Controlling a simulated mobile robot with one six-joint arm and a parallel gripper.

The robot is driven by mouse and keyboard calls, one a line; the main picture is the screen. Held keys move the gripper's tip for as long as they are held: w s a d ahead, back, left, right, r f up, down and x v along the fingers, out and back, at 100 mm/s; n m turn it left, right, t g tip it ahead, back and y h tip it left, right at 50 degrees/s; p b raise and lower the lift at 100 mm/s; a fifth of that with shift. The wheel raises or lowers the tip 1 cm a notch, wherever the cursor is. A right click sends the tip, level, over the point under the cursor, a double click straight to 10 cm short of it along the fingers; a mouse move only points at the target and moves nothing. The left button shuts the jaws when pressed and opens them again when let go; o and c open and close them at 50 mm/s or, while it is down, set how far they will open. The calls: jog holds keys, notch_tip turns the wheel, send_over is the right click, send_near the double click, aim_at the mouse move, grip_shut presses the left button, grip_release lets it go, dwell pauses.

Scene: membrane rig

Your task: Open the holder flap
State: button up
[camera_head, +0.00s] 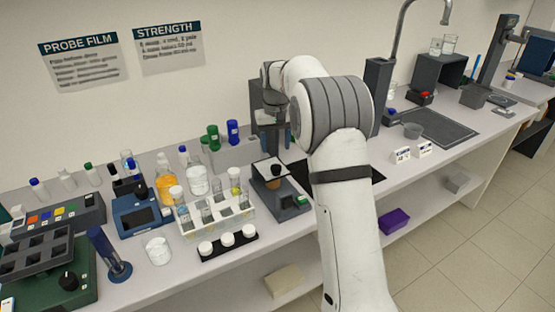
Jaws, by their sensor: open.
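My gripper (272,118) hangs at the end of my white and grey arm, pointing down near the wall. It is open, its fingers are partly lost against dark parts behind, and I see nothing held in it. Below it on the bench stands a dark grey device (291,205) with a brown inside and a small green part at its front right. A tilted plate (268,169), dark and white, sits at its top. I cannot tell whether this plate is the holder flap. My gripper appears above and apart from it. My arm hides the bench to the right.
A tube rack (216,217) and a strip with white-capped jars (228,244) stand close left of the device. Bottles, a blue instrument (140,213) and a beaker (158,250) crowd farther left. A sink (440,127) lies right of my arm.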

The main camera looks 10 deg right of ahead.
aim_at(276, 166)
notch_tip(276, 166, down, 7)
jog(key=shift+f+p, duration=0.15)
jog(key=shift+p, duration=0.3)
jog(key=shift+d, duration=0.1)
grip_shut()
dwell(0.4)
